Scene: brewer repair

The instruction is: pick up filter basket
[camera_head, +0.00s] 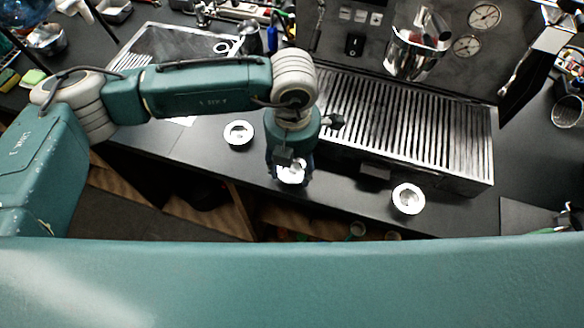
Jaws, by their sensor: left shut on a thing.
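My left gripper (288,166) points down at the counter's front edge, in front of the espresso machine. It is shut on a silver filter basket (291,174), whose upper side is partly hidden by the gripper. I cannot tell whether this basket still touches the counter. A second round metal basket (239,133) sits on the counter to the left of the gripper. A third one (408,199) sits near the front edge to the right. My right gripper is not in view.
The espresso machine's slatted drip tray (400,120) lies right behind and right of the gripper. Bare counter (340,195) lies between gripper and right basket.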

